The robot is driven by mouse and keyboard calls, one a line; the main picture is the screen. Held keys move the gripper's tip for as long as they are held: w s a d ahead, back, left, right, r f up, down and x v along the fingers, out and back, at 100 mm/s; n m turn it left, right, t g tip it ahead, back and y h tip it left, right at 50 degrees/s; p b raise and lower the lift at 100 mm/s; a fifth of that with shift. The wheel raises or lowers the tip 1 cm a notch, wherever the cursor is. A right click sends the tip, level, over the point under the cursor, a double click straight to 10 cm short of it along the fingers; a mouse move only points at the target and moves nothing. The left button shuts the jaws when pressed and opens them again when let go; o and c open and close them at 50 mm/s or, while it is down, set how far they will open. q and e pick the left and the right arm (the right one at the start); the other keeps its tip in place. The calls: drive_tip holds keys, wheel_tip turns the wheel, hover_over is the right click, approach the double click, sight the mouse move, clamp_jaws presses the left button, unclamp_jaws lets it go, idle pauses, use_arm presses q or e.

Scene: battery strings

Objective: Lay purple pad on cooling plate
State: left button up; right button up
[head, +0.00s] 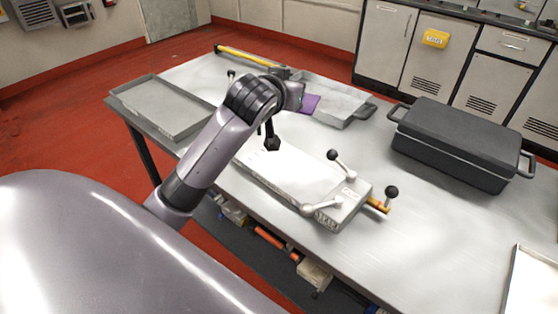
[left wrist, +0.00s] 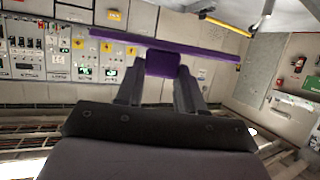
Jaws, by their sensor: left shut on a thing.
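The purple pad (head: 310,104) shows at my left gripper (head: 296,94) in the head view, beside the back tray and above the table. In the left wrist view the pad (left wrist: 215,51) is a thin purple slab seen nearly edge-on. A purple block (left wrist: 162,64) on it sits between the two fingers, which are shut on it. The plate with lever clamps (head: 300,182), which looks like the cooling plate, lies nearer on the table. Its top is pale and appears bare; my left arm hides its far left part. My right gripper is not in view.
A shallow grey tray (head: 184,130) lies at the table's left end. Another tray (head: 345,98) is at the back. A black lidded case (head: 455,143) stands on the right. Black-knobbed levers (head: 391,192) stick up around the plate.

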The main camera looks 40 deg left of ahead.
use_arm(q)
drive_tip(key=shift+a, duration=0.25)
drive_tip(key=shift+a+f, duration=0.1)
drive_tip(key=shift+f, duration=0.1)
drive_tip(key=b, duration=0.1)
hover_over(285, 169)
wheel_tip(285, 169, down, 15)
drive_tip(key=shift+f, duration=0.1)
drive_tip(key=shift+f+b, duration=0.4)
drive_tip(key=shift+f, duration=1.7)
drive_tip(key=shift+f, duration=0.1)
drive_tip(key=shift+f, duration=0.15)
drive_tip(key=o, duration=1.1)
drive_tip(key=shift+c, duration=0.2)
drive_tip(key=shift+r, duration=0.2)
